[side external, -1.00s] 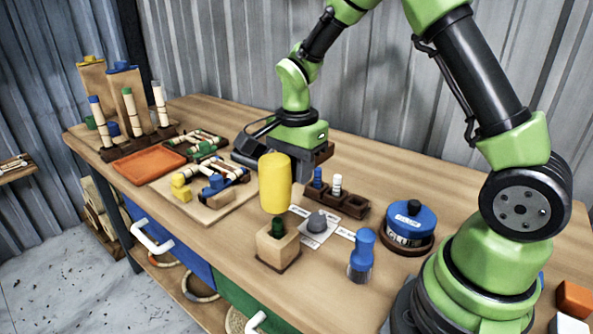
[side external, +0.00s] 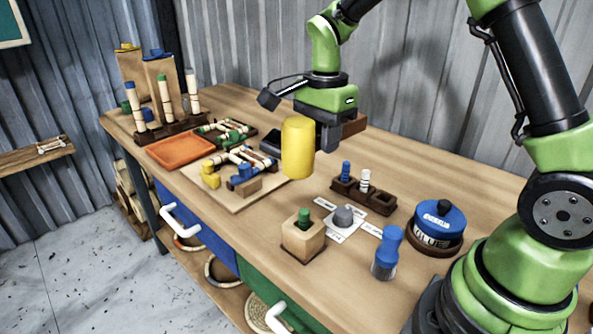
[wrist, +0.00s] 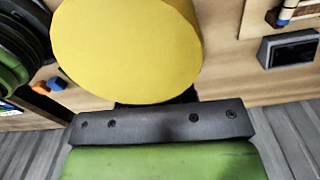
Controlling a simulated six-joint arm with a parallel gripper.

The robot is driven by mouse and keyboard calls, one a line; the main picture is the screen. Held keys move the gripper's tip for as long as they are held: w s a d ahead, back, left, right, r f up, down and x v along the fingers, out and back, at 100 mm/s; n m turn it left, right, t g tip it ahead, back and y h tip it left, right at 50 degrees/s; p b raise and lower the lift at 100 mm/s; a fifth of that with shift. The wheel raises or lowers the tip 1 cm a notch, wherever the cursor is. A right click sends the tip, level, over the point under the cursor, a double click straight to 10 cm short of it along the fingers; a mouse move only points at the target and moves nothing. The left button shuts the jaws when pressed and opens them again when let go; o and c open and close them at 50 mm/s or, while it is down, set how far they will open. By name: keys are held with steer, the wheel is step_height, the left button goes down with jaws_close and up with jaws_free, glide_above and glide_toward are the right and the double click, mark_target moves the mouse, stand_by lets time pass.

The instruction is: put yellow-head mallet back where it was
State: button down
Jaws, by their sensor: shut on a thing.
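The yellow-head mallet (side external: 298,150) is held above the table by my gripper (side external: 324,130). In the side external view its yellow cylinder stands upright in front of the jaws, clear of the wooden block below. In the wrist view the yellow head (wrist: 128,48) fills the upper middle, just beyond the dark gripper bar (wrist: 160,124). The handle and the jaws' contact with it are mostly hidden. A brown piece (side external: 354,126) shows behind the gripper; I cannot tell whether it belongs to the mallet.
A wooden block with a green peg (side external: 303,238), a blue brush (side external: 387,252), a glue pot (side external: 437,228) and a brown rack (side external: 363,194) stand near the front right. A pale board (side external: 228,194) with rattan pieces and an orange tray (side external: 180,151) lie left. The back right table is open.

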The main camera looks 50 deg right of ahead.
steer(key=w+a+f+m, duration=0.2)
steer(key=w+f+m, duration=0.4)
steer(key=w+m, duration=0.15)
steer(key=shift+m, duration=0.35)
steer(key=shift+s+f, duration=0.1)
steer(key=shift+f, duration=4.95)
steer(key=shift+f, duration=0.45)
steer(key=c, duration=0.9)
jaws_free()
